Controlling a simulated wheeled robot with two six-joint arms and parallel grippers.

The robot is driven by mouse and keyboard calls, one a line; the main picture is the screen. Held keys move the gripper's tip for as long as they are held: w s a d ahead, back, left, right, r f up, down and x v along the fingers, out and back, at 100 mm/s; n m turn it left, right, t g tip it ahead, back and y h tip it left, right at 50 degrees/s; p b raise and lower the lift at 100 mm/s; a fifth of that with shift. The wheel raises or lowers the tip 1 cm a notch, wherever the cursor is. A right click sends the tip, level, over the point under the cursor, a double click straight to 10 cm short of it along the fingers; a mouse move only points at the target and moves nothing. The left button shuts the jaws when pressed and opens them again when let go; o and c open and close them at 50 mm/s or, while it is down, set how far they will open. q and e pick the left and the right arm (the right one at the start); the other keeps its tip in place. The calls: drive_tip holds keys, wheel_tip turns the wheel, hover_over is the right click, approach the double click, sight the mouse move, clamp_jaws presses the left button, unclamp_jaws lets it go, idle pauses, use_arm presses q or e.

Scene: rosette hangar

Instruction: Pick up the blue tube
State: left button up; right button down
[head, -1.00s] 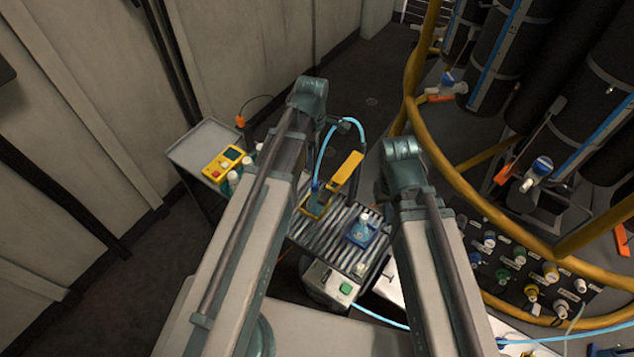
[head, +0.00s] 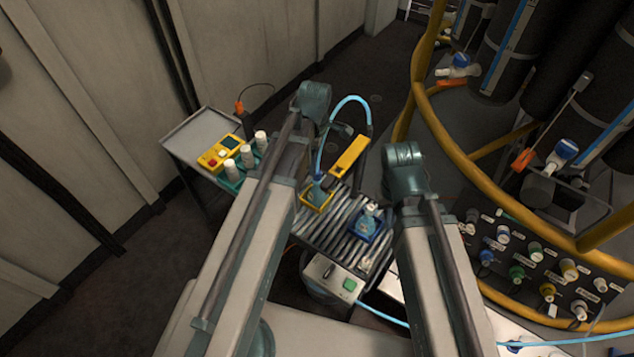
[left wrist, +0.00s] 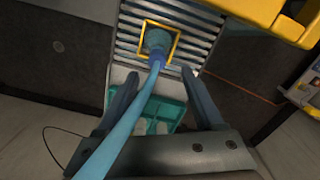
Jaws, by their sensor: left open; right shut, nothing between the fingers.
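The blue tube (head: 350,98) rises from a yellow-framed holder (head: 316,196) on the ribbed rack and arches over to the right. In the left wrist view the tube (left wrist: 125,128) runs from the yellow-framed holder (left wrist: 158,43) down toward the camera. My left gripper (left wrist: 160,73) is open, its fingers on either side of the tube in the picture. The tube crosses in front of the gripper body. I cannot tell whether it touches a finger.
A yellow bar (head: 350,157) stands close beside the tube. A blue-framed holder (head: 366,226) sits further along the ribbed rack (head: 325,238). White bottles (head: 247,157) and a yellow device (head: 219,152) are at the left. A yellow rail (head: 470,155) curves at the right.

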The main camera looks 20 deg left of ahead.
sight(317, 171)
use_arm(q)
drive_tip(key=f+b, duration=0.5)
drive_tip(key=shift+w+d+f, duration=0.1)
drive_tip(key=shift+w+d, duration=0.1)
drive_tip(key=shift+c, duration=0.3)
clamp_jaws()
